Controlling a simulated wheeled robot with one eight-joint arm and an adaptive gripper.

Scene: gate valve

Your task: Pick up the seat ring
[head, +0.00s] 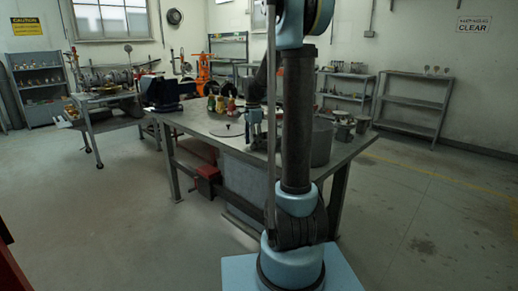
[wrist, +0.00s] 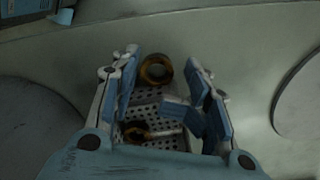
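In the wrist view a brass-coloured ring (wrist: 156,70) lies at the far end of a perforated metal tray (wrist: 146,97). I cannot tell for certain which one is the seat ring. My gripper (wrist: 163,62) is open above the tray, its blue-padded fingers to either side of the rings, with no visible grip on either. In the head view my gripper (head: 253,128) is low over the workbench (head: 205,122); the rings and tray cannot be made out there.
A large grey cylinder (head: 321,142) stands on the bench to the right of my gripper, with small metal parts (head: 343,126) beyond it. A flat disc (head: 227,130) lies to the left. Small coloured bottle-like items (head: 221,104) and a blue vise (head: 161,93) stand farther back.

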